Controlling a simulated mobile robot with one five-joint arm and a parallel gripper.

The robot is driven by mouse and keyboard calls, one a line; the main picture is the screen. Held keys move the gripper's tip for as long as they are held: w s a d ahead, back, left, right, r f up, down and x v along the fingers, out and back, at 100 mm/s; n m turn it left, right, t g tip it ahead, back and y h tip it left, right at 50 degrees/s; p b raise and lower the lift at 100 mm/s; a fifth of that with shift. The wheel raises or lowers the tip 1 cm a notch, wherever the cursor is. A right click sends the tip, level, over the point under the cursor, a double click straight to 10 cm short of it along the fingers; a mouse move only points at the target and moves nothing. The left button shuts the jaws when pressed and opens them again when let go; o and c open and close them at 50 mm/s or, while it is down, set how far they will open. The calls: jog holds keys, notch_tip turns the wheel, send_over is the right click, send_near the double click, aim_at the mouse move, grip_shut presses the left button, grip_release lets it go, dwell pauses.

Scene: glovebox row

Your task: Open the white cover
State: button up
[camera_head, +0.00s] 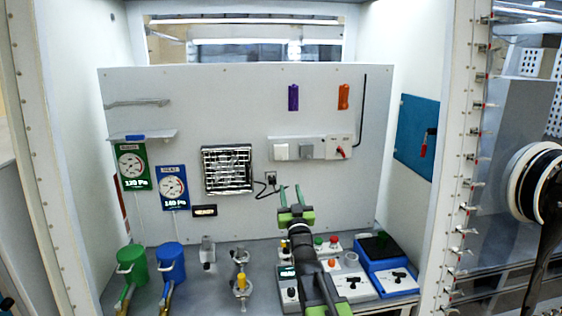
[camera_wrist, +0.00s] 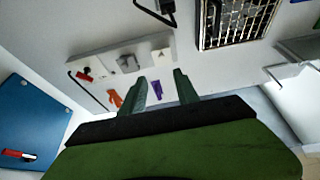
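The white cover (camera_head: 281,151) is a small square lid on the left part of a pale panel on the back wall. It also shows at the right part of the panel in the wrist view (camera_wrist: 160,54), where the scene appears turned over. It looks closed. My gripper (camera_head: 291,190) is in front of the back wall and lower than the panel in the head view. Its green fingers are apart with nothing between them. In the wrist view my gripper (camera_wrist: 160,80) points toward the panel, and its fingertips appear close to the white cover in the picture; I cannot tell the depth.
A grey cover (camera_head: 305,151) and a red switch (camera_head: 341,151) share the panel. A socket with a black cable (camera_head: 270,180) is below left. A vent grille (camera_head: 227,169) is farther left. Control boxes (camera_head: 353,286) and a blue scale (camera_head: 383,250) stand on the bench.

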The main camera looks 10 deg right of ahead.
jog(key=p, duration=0.5)
send_near(281, 153)
jog(key=f+x, duration=0.1)
jog(key=x, duration=0.4)
jog(key=shift+w+d+r, duration=0.1)
jog(key=shift+w+r, duration=0.05)
jog(key=shift+w, duration=0.2)
grip_shut()
